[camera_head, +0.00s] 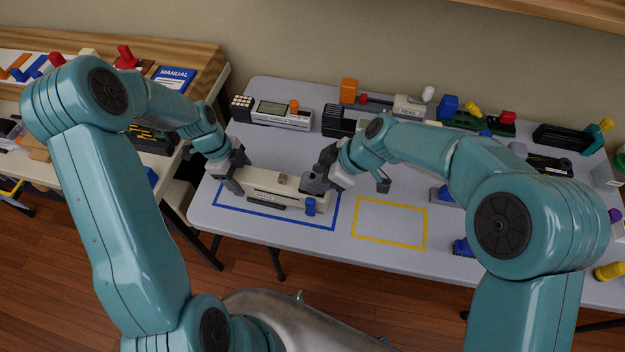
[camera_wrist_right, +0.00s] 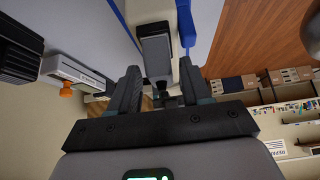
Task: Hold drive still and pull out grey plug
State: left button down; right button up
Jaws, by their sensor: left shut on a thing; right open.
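The beige drive (camera_head: 275,199) lies inside a blue outline on the table. My left gripper (camera_head: 232,178) is shut on the drive at its left end. My right gripper (camera_head: 317,181) is open at the drive's right end and hides part of it. In the right wrist view, a grey plug (camera_wrist_right: 156,52) sits against the end of the beige drive (camera_wrist_right: 148,10). The open right fingers (camera_wrist_right: 159,82) stand near it, one towards each side; I cannot tell whether they touch it.
A blue piece (camera_head: 311,206) is at the drive's front right. An empty yellow outline (camera_head: 355,222) lies to the right. A handheld with a screen (camera_head: 272,110) and several other devices stand along the back. Blue pieces (camera_head: 462,247) lie farther right.

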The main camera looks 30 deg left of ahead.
pick_arm(q)
jog(key=shift+s+f, duration=0.1)
pick_arm(e)
grip_shut()
jog(key=shift+r, duration=0.95)
jog(key=shift+r, duration=1.95)
jog(key=shift+r, duration=0.95)
pick_arm(q)
jog(key=shift+c, duration=0.6)
grip_release()
